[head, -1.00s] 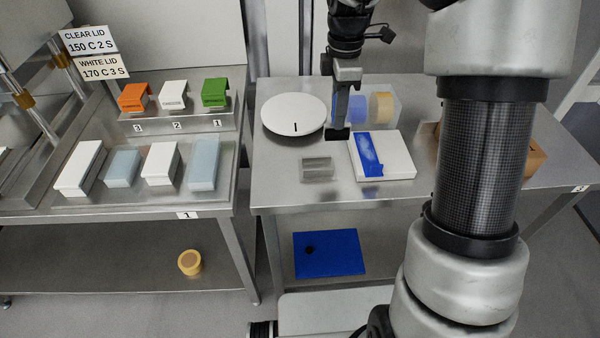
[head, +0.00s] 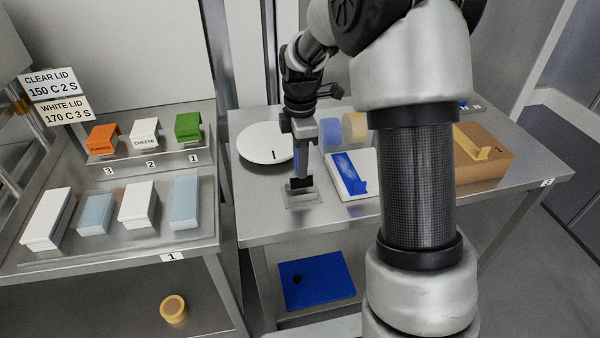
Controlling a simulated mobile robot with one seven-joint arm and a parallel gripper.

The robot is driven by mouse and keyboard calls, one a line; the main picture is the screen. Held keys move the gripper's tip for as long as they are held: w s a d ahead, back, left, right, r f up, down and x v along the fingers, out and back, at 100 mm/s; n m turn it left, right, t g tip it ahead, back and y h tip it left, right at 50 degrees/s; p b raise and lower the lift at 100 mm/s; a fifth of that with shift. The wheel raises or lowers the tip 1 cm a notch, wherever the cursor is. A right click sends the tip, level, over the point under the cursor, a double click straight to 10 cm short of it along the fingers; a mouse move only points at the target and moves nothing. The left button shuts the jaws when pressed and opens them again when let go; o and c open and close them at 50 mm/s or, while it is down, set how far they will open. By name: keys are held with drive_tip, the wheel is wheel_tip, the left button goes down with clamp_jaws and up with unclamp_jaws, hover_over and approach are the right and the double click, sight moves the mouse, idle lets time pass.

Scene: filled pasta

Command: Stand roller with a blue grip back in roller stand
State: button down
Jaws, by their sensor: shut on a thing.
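My gripper (head: 300,184) points down at the front of the right-hand steel table. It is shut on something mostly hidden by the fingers. A narrow blue strip (head: 296,161) shows beside them, which fits the blue grip of the roller; the roller's head cannot be made out. A small grey metal piece (head: 303,201), likely the roller stand, lies directly below the fingertips and is partly covered by them. I cannot tell whether the held thing touches the stand or is inside it.
A round white plate (head: 262,149) is behind left. A white block with a blue piece (head: 349,172) is close on the right. A brown box (head: 487,170) is far right. My arm hides part of the table.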

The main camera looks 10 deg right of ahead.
drive_tip(key=shift+f, duration=1.4)
drive_tip(key=shift+f, duration=0.2)
drive_tip(key=c, duration=1.5)
unclamp_jaws()
